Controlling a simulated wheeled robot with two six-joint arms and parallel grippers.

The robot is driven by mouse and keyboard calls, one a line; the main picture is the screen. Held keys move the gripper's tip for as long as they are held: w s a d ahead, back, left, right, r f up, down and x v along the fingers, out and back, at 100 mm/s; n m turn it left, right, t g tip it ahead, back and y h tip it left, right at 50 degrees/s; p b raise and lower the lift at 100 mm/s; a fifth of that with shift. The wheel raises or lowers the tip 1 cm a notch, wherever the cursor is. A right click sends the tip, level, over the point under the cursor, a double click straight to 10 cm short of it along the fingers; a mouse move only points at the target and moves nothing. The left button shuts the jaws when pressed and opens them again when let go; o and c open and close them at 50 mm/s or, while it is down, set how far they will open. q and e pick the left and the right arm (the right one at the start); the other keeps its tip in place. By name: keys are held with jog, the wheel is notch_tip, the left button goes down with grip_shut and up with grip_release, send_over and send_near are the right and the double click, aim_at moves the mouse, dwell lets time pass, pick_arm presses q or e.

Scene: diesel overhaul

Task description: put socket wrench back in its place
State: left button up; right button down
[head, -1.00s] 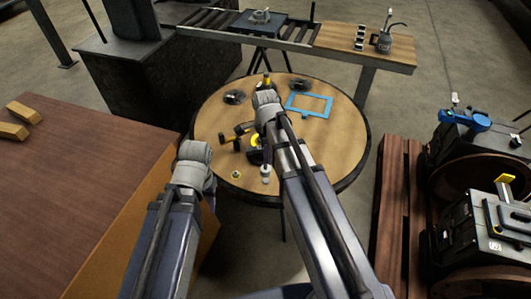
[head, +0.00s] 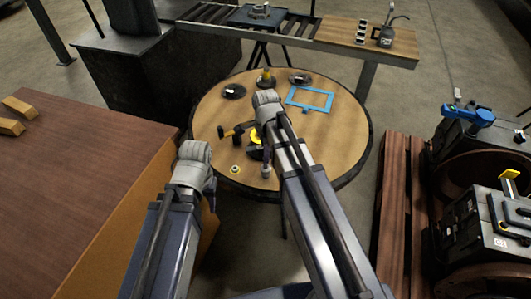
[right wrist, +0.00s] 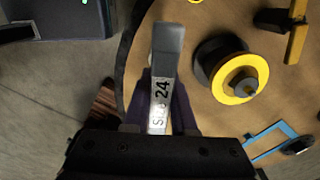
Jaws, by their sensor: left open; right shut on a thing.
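The socket wrench (right wrist: 167,50) is a grey bar marked with a 24, seen end-up in the right wrist view. My right gripper (right wrist: 164,100) is shut on it, with a dark finger on each side. In the head view, my right forearm hides most of this gripper; a small grey end (head: 266,171) shows near the round table's front edge. A blue rectangular outline (head: 310,99) lies flat on the table, empty inside. My left gripper (head: 211,193) is mostly hidden behind its own arm, left of the table's front edge; it is open.
The round table (head: 340,140) carries a hammer (head: 236,133), a black and yellow spool (right wrist: 241,78), a small yellow nut (head: 235,169) and dark round parts (head: 233,91) at the back. A brown bench (head: 80,160) stands left, engine parts (head: 480,220) right. The table's right side is clear.

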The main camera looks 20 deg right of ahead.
jog(key=shift+f, duration=0.2)
jog(key=shift+f+b, duration=1.05)
jog(key=shift+b, duration=0.15)
jog(key=shift+c, duration=0.4)
grip_release()
jog(key=shift+r, duration=0.1)
notch_tip(320, 180, up, 9)
jog(key=p, duration=0.9)
jog(key=shift+r, duration=0.1)
